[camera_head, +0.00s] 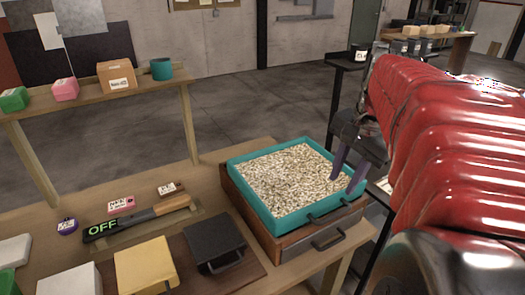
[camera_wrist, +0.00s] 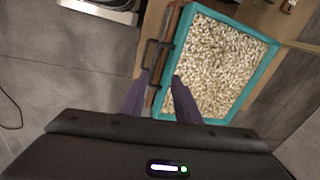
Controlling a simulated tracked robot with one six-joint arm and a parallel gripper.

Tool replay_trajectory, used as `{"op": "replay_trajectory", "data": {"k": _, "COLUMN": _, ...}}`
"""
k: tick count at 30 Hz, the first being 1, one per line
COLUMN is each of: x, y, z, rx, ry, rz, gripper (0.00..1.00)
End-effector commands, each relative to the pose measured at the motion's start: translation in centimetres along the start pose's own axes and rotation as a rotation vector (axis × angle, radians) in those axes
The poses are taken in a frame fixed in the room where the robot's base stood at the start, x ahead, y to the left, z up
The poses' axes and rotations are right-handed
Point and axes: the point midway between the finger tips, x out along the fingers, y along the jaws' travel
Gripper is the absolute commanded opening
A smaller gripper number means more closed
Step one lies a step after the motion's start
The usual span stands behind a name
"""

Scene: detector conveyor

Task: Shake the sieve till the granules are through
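The sieve (camera_head: 238,178) has a teal frame and is full of pale granules (camera_head: 290,178). It sits on a brown wooden box (camera_head: 285,248) at the table's right end. A dark handle (camera_head: 328,211) is on the sieve's front side, and a second handle (camera_head: 329,240) is on the box below. My gripper (camera_head: 343,184) has purple fingers set apart, over the sieve's right corner in this view. In the wrist view the fingertips (camera_wrist: 160,76) are spread near the dark handles, beside the teal rim (camera_wrist: 259,85). Contact cannot be told.
Yellow (camera_head: 145,265) and black (camera_head: 214,240) blocks stand in front. A raised shelf (camera_head: 130,97) holds small boxes and a teal cup (camera_head: 161,69).

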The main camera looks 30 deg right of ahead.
Motion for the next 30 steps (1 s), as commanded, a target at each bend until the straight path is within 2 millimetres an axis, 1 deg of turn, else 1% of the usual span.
{"op": "replay_trajectory", "data": {"k": 1, "x": 0.1, "y": -0.5, "z": 1.4, "rx": -0.057, "ry": 0.008, "rz": -0.005, "gripper": 0.29}}
{"op": "replay_trajectory", "data": {"k": 5, "x": 0.8, "y": -1.6, "z": 4.9, "rx": -0.229, "ry": 0.033, "rz": -0.023, "gripper": 0.29}}
{"op": "replay_trajectory", "data": {"k": 6, "x": 1.0, "y": -1.9, "z": 6.0, "rx": -0.286, "ry": 0.041, "rz": -0.030, "gripper": 0.29}}
{"op": "replay_trajectory", "data": {"k": 14, "x": 2.6, "y": -2.6, "z": 13.2, "rx": -0.654, "ry": 0.100, "rz": -0.078, "gripper": 0.29}}
{"op": "replay_trajectory", "data": {"k": 19, "x": 3.8, "y": -2.3, "z": 17.6, "rx": -0.893, "ry": 0.139, "rz": -0.116, "gripper": 0.29}}
{"op": "replay_trajectory", "data": {"k": 24, "x": 5.2, "y": -1.5, "z": 21.6, "rx": -1.129, "ry": 0.182, "rz": -0.159, "gripper": 0.29}}
{"op": "replay_trajectory", "data": {"k": 27, "x": 5.9, "y": -0.9, "z": 23.5, "rx": -1.249, "ry": 0.205, "rz": -0.185, "gripper": 0.29}}
{"op": "replay_trajectory", "data": {"k": 30, "x": 6.4, "y": -0.5, "z": 24.8, "rx": -1.336, "ry": 0.223, "rz": -0.203, "gripper": 0.29}}
